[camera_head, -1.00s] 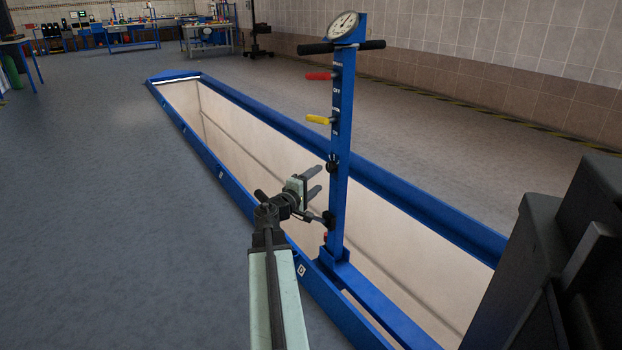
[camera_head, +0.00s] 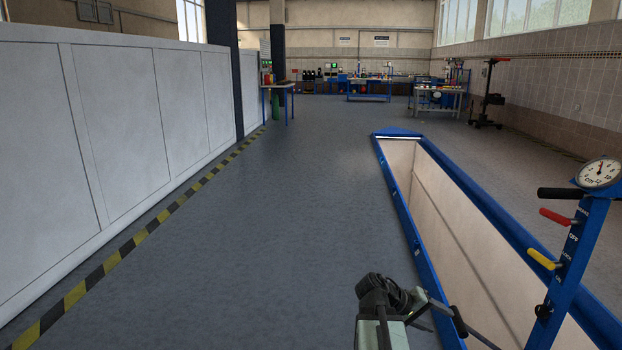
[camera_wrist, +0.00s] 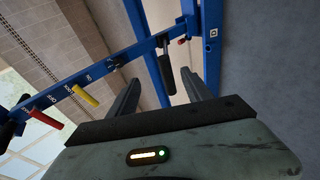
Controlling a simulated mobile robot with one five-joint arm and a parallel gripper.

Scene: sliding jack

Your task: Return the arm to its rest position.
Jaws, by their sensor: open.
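My arm (camera_head: 382,330) rises at the bottom of the head view, left of the jack, with its wrist bent to the right. In the wrist view my gripper (camera_wrist: 160,80) is open, its two dark fingers apart. A black lever handle (camera_wrist: 166,72) shows between them in the picture; I cannot tell how far beyond the fingers it is. The jack's blue column (camera_head: 572,270) stands at the right, with a round gauge (camera_head: 600,172), a red lever (camera_head: 556,217) and a yellow lever (camera_head: 543,259). The column also crosses the wrist view (camera_wrist: 132,52).
The blue-edged pit (camera_head: 400,195) runs along the right. Open grey floor (camera_head: 250,240) lies left of it, up to a yellow-black stripe (camera_head: 125,245) and white panels (camera_head: 135,125). Workbenches (camera_head: 370,97) stand far back.

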